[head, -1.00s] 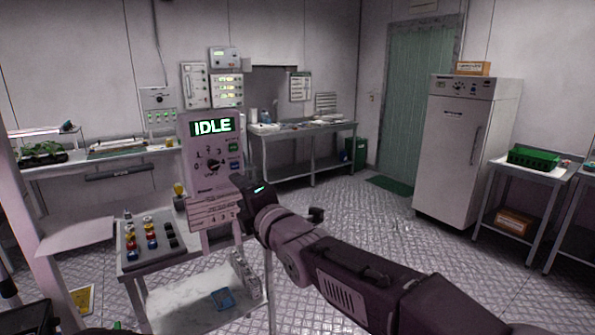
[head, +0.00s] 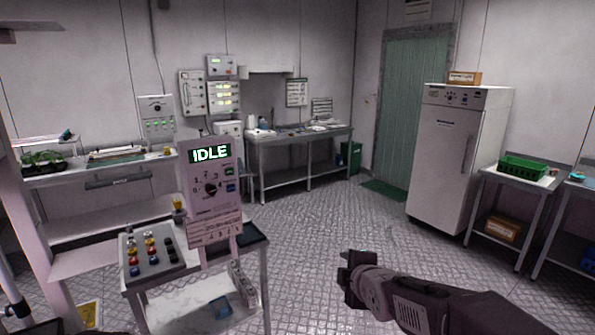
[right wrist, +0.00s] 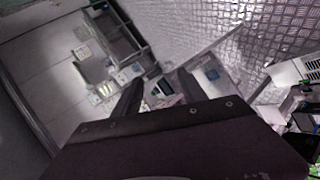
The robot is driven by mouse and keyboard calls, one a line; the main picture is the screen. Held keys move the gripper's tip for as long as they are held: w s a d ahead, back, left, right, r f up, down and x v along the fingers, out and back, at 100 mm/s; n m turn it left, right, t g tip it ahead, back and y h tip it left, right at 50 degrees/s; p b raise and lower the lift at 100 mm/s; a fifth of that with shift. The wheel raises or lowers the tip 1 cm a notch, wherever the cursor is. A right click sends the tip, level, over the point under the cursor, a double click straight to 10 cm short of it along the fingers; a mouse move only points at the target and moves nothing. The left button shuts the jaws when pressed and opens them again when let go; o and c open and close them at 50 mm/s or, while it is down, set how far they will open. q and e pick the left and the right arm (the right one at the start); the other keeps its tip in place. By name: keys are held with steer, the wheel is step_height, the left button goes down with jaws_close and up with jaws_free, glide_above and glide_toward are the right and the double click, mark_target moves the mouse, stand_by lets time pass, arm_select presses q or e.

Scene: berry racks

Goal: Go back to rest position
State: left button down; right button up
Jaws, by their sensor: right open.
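My right gripper (head: 352,280) is at the lower middle right of the head view, over the open floor and to the right of the small cart. In the right wrist view its two dark fingers (right wrist: 150,95) stand apart with nothing between them. The control panel (head: 211,190) with the lit "IDLE" display stands upright on the cart, clear of the gripper. My left gripper does not show in the head view.
The cart (head: 258,243) carries a box of coloured buttons (head: 152,252). A white cabinet (head: 445,160) stands at the right, beside a table with a green crate (head: 522,168). Metal floor (head: 310,225) between cart and cabinet is clear.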

arm_select(q)
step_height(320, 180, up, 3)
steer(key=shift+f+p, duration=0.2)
steer(key=shift+p, duration=0.45)
arm_select(e)
steer(key=s+d+f+m+g, duration=0.2)
steer(key=s+f+m, duration=0.3)
steer(key=s, duration=0.3)
steer(key=s+d+f+m+g+h, duration=0.1)
steer(key=s+d+f+m+g, duration=0.1)
steer(key=s+f+m+g, duration=0.2)
steer(key=s+d+f+m+g, duration=0.2)
steer(key=s+f+m+g, duration=0.2)
steer(key=s, duration=0.9)
step_height(320, 180, down, 4)
steer(key=m, duration=0.4)
steer(key=shift+d+r+m+h, duration=0.15)
steer(key=shift+r+m+h, duration=0.15)
steer(key=shift+m, duration=0.1)
steer(key=shift+s, duration=0.1)
